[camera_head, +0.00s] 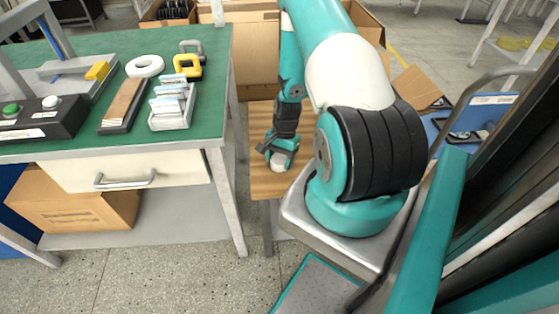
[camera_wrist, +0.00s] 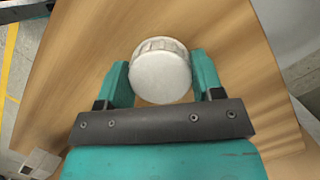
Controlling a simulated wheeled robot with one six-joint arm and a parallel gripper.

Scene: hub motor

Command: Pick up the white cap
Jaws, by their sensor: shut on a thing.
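The white cap (camera_wrist: 160,78) is a round, pale piece with a ridged side. In the wrist view it sits between the two teal fingers of my gripper (camera_wrist: 162,70), which is shut on it. In the head view the cap (camera_head: 277,161) shows small and partly hidden below my gripper (camera_head: 280,150). The cap is at or just above the wooden tabletop (camera_head: 266,185); I cannot tell whether it touches the wood. The wooden surface (camera_wrist: 85,50) fills most of the wrist view.
Cardboard boxes (camera_head: 245,45) stand behind the wooden table. A metal rail is at the right.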

